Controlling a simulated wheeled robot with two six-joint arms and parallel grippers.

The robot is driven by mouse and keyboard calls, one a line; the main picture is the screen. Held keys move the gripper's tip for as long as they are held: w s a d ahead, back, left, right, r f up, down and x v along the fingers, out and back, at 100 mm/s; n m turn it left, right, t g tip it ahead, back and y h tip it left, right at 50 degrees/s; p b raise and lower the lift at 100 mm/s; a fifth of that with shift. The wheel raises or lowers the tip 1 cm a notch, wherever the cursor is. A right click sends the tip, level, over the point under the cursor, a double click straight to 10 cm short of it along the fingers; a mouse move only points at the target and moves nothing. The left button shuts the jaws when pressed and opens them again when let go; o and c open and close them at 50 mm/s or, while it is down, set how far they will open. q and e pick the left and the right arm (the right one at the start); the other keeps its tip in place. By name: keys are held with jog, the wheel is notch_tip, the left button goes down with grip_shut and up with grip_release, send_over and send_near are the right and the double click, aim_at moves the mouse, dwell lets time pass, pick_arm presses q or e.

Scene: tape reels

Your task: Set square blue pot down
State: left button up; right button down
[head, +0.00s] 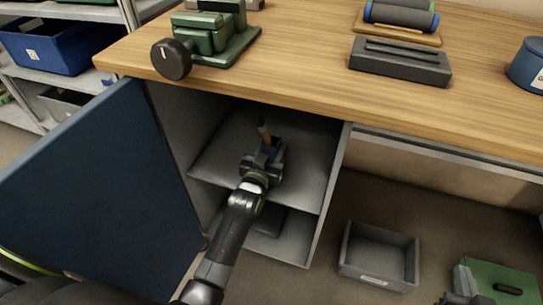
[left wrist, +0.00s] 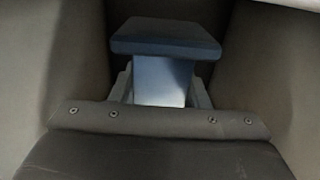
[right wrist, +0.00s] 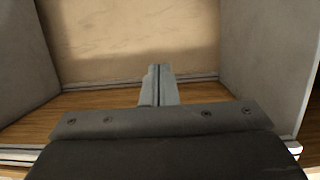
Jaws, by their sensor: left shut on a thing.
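The square blue pot (left wrist: 163,78) shows in the left wrist view with a wider, darker blue square top (left wrist: 165,38). My left gripper (left wrist: 162,92) is shut on its body, with a finger at each side. In the head view my left gripper (head: 264,158) is inside the open cabinet, over the upper shelf (head: 306,172). The gripper mostly hides the pot there, and I cannot tell whether the pot touches the shelf. My right gripper (right wrist: 158,85) shows in the right wrist view with its fingers together and nothing between them.
The blue cabinet door (head: 95,195) stands open at left. A thin upright handle (head: 263,130) shows just behind my left gripper. A dark item (head: 268,220) lies on the lower shelf.

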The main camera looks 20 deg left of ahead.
pick_arm(q)
jog(key=shift+f+b, duration=0.65)
jog(key=shift+w+f+b, duration=0.2)
jog(key=shift+f+b, duration=0.4)
jog(key=shift+b, duration=0.05)
pick_arm(e)
notch_tip(320, 180, up, 18)
jog(key=s+a+n+t+y, duration=0.1)
jog(key=s+a+n+t, duration=0.1)
jog(key=t, duration=1)
jog(key=shift+a+f+n, duration=0.2)
jog(key=shift+a+n, duration=0.1)
jog(key=shift+n, duration=0.6)
jog(key=shift+s+y, duration=0.1)
jog(key=shift+y, duration=0.4)
pick_arm(q)
jog(key=shift+f, duration=0.1)
pick_arm(e)
jog(key=shift+s+a+r+n+t, duration=0.1)
jog(key=shift+s+r+n+t, duration=0.2)
jog(key=shift+t, duration=0.1)
pick_arm(q)
jog(key=o, duration=1.2)
jog(key=shift+o, duration=0.2)
jog(key=shift+f, duration=0.1)
pick_arm(e)
jog(key=shift+s+r, duration=0.1)
jog(key=shift+r, duration=0.1)
